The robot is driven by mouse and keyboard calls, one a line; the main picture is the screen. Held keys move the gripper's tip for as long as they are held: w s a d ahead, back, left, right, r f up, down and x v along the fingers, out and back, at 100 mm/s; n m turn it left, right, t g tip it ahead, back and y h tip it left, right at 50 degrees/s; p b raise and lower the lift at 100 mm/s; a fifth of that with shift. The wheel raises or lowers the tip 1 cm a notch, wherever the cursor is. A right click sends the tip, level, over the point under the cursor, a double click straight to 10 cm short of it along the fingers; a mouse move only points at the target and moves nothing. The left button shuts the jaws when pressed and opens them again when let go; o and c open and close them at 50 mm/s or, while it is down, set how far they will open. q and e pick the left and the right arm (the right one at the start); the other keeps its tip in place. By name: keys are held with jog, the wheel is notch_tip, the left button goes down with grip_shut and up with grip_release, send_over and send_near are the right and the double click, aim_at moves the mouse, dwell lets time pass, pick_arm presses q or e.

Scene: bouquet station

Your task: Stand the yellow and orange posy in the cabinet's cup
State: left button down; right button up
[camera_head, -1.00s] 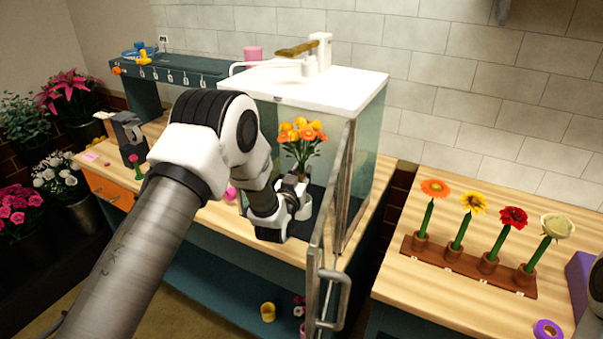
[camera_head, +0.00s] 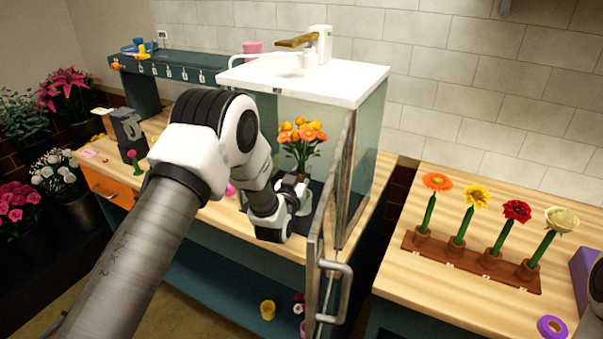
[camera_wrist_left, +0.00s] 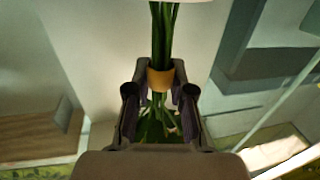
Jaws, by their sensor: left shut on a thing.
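The yellow and orange posy (camera_head: 301,138) is upright inside the glass cabinet (camera_head: 365,140), blooms on top. My left gripper (camera_head: 296,183) reaches in through the open front and is shut on its stems. In the left wrist view, the gripper (camera_wrist_left: 160,98) closes around the posy's yellow-orange band (camera_wrist_left: 160,78), with green stems and leaves on either side of it. A pale rounded shape (camera_head: 306,203) beside the gripper may be the cup. I cannot tell whether the stems are inside it. My right gripper is out of view.
The cabinet's glass door (camera_head: 328,235) stands open close to my left arm, with a metal handle (camera_head: 335,290). A wooden rack (camera_head: 470,262) with several single flowers stands on the right counter, near a purple tape roll (camera_head: 551,327).

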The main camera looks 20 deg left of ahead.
pick_arm(q)
jog(key=shift+f+b, duration=0.3)
jog(key=shift+f, duration=0.1)
jog(key=shift+f+b, duration=0.4)
jog(key=c, duration=0.9)
grip_release()
jog(key=shift+c, duration=0.2)
jog(key=o, duration=0.6)
jog(key=shift+c, duration=0.2)
jog(key=shift+s, duration=0.1)
